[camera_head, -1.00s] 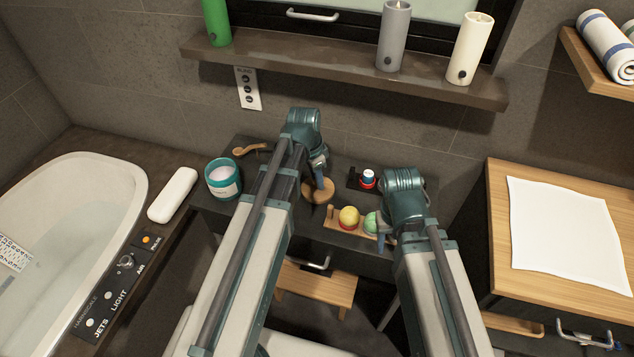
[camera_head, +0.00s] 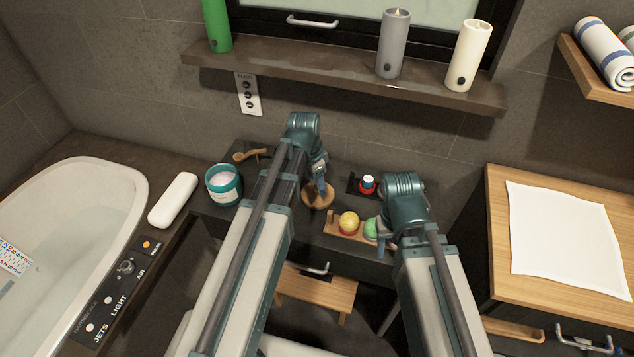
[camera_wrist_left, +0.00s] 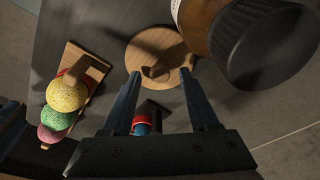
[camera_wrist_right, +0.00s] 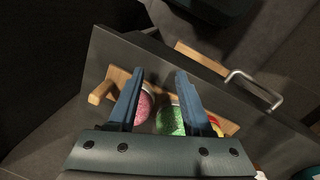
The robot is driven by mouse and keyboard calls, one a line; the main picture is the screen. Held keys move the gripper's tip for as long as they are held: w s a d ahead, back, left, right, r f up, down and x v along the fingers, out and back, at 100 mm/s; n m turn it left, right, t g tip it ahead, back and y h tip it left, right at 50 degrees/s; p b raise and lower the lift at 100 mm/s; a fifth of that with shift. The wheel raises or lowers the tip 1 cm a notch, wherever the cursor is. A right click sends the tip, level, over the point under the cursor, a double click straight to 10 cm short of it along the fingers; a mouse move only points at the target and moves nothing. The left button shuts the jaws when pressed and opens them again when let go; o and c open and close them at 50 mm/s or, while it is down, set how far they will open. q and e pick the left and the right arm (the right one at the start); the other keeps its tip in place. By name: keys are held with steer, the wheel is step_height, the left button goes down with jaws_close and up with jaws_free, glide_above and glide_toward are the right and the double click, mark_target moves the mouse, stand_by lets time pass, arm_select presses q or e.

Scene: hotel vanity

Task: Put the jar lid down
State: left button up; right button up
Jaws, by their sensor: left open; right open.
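The round wooden jar lid (camera_head: 318,197) lies flat on the dark vanity top, and it shows in the left wrist view (camera_wrist_left: 150,42) with a knob in its middle. My left gripper (camera_head: 320,182) is open just above the lid; in the left wrist view its two fingers (camera_wrist_left: 158,78) are apart with nothing between them. The open teal jar (camera_head: 223,184) with pale contents stands to the left of the lid. My right gripper (camera_head: 384,238) is open by the bath balls; its fingers (camera_wrist_right: 158,75) are apart in the right wrist view.
A wooden tray (camera_head: 333,224) holds yellow, green and pink balls. A wooden brush (camera_head: 250,155) lies behind the jar. A brown bottle with a black cap (camera_wrist_left: 262,42) is close beside the lid in the left wrist view.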

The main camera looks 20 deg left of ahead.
arm_select(q)
step_height(320, 180, up, 12)
steer(key=s+a+p, duration=0.1)
steer(key=p, duration=1)
steer(key=s+d+n+g+y, duration=0.1)
steer(key=s+d+n, duration=0.4)
steer(key=s+d, duration=0.7)
steer(key=s+y, duration=0.1)
steer(key=s, duration=0.1)
steer(key=shift+s+f+n+y, duration=0.25)
steer(key=shift+s+n+y, duration=0.05)
steer(key=shift+o, duration=0.3)
steer(key=r+m+h+p, duration=0.1)
steer(key=r+m+p, duration=0.1)
steer(key=m, duration=1.3)
glide_above(311, 195)
steer(key=w+d, duration=0.2)
steer(key=shift+s+a+f, duration=0.15)
steer(key=shift+a, duration=0.05)
steer(key=shift+f, duration=0.1)
